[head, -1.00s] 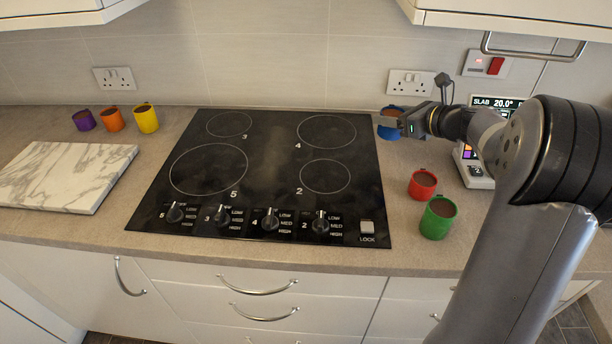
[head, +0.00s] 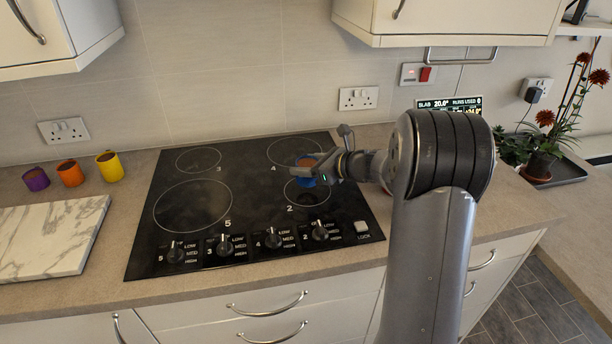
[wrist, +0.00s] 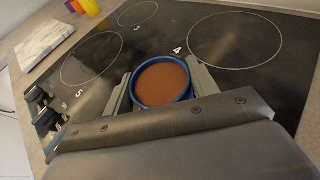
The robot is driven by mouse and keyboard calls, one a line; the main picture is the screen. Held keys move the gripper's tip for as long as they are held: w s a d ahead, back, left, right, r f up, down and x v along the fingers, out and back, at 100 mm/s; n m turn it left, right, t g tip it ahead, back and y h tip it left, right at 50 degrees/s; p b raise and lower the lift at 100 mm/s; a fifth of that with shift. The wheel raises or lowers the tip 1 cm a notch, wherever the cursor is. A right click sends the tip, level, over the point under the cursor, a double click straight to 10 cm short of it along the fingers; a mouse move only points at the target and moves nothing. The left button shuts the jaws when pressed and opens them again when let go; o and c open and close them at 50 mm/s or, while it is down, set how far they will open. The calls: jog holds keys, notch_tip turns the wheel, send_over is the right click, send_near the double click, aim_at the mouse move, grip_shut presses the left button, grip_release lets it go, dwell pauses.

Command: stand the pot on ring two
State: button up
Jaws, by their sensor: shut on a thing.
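The blue pot (head: 306,181) with brown contents is upright between the jaws of my gripper (head: 316,169). In the wrist view the pot (wrist: 160,84) sits between the two pale fingers of my gripper (wrist: 161,88). Ring two (head: 323,198) is the circle at the front right of the black hob. In the head view the pot overlaps the back part of this ring. I cannot tell whether its base touches the glass or is a little above it. In the wrist view, ring two is hidden under the pot and gripper.
The hob (head: 246,211) has ring four (head: 283,141) behind, and rings three and five to the left, all empty. Purple (head: 36,179), orange (head: 70,173) and yellow (head: 110,166) pots stand by a marble slab (head: 50,238). A potted plant (head: 542,160) stands far right.

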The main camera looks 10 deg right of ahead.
jog(key=shift+f, duration=1.5)
jog(key=shift+f, duration=0.2)
jog(key=o, duration=1.1)
jog(key=shift+r, duration=0.15)
jog(key=shift+s+d+r, duration=0.1)
jog(key=shift+d+r, duration=0.05)
jog(key=b+v, duration=0.1)
jog(key=v, duration=1)
jog(key=shift+s+d, duration=0.2)
jog(key=shift+s, duration=0.05)
